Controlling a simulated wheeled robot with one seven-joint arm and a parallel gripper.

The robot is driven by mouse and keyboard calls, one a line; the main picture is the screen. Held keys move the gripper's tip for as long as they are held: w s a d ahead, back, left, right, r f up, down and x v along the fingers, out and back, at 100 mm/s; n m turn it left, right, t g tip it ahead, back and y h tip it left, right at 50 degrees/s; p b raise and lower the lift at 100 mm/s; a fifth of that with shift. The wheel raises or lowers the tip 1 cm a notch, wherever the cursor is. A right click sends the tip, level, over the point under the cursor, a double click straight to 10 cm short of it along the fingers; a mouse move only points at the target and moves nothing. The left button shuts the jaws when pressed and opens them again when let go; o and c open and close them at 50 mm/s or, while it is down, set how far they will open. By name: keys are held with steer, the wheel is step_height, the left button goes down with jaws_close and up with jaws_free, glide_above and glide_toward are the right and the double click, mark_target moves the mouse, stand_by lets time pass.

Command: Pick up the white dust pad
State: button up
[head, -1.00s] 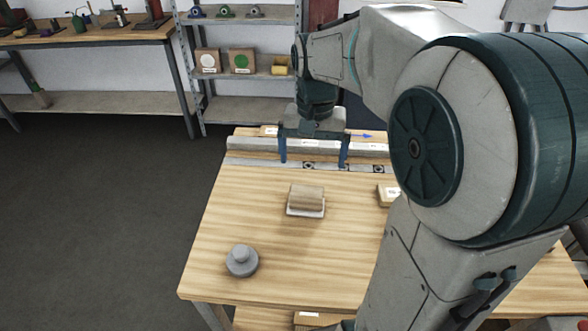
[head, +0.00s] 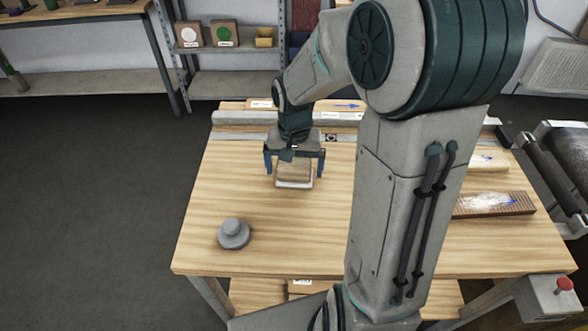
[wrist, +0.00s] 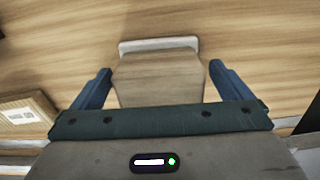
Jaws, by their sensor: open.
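The white dust pad (head: 293,184) lies on the wooden table, a pale base with a wood-coloured block on top. My gripper (head: 294,172) is open over it, pointing down, with a blue finger to each side of the block. In the wrist view the pad's white edge (wrist: 158,44) shows beyond the wooden block, which lies between the two spread fingers of my gripper (wrist: 159,68). Gaps show between the block and both fingers. The gripper's body hides part of the block.
A grey round knobbed piece (head: 234,234) sits on the table at front left. A grey rail (head: 240,118) runs along the back. A conveyor (head: 560,160) stands at the right.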

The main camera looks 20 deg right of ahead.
mark_target(297, 161)
steer(key=shift+f, duration=0.3)
steer(key=c, duration=1.1)
steer(key=shift+r, duration=0.2)
steer(key=shift+r, duration=0.25)
steer(key=r, duration=0.3)
steer(key=shift+d+r, duration=0.3)
steer(key=shift+r, duration=0.1)
steer(key=s+d+r, duration=0.2)
steer(key=d+r, duration=0.1)
steer(key=d, duration=0.2)
steer(key=s+d+r+b, duration=0.1)
steer(key=d+r, duration=0.2)
steer(key=d, duration=0.2)
steer(key=shift+s+d+r, duration=0.2)
steer(key=shift+s+d, duration=0.05)
steer(key=shift+s, duration=0.15)
